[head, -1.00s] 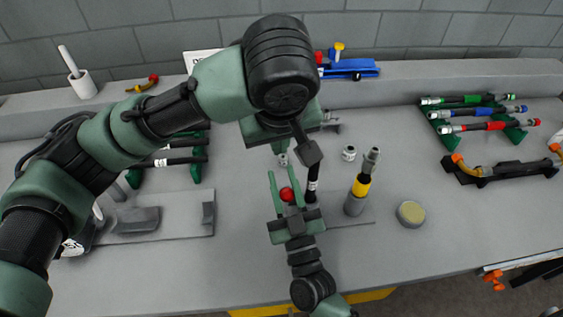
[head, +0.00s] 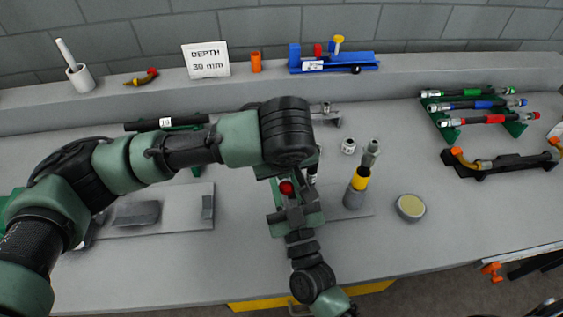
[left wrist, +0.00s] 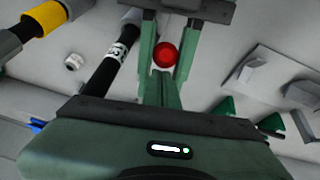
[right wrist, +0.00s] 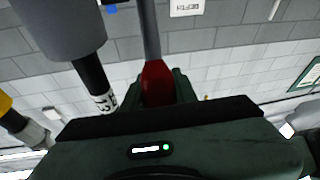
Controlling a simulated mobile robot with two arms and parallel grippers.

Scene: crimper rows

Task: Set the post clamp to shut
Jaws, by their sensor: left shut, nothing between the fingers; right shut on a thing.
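The post clamp's red ball knob (head: 287,188) shows beside a black hose end (head: 313,172) with a white label. The clamp's post and base are mostly hidden by my left arm. My right gripper (right wrist: 157,88) is shut on the clamp's red handle (right wrist: 157,82), on a grey rod.
A grey and yellow cylinder tool (head: 360,185) stands right of the clamp, near a round tin (head: 410,207). A rack of coloured hoses (head: 485,120) is at the right. A blue fixture (head: 335,64) and depth sign (head: 206,60) stand on the back ledge.

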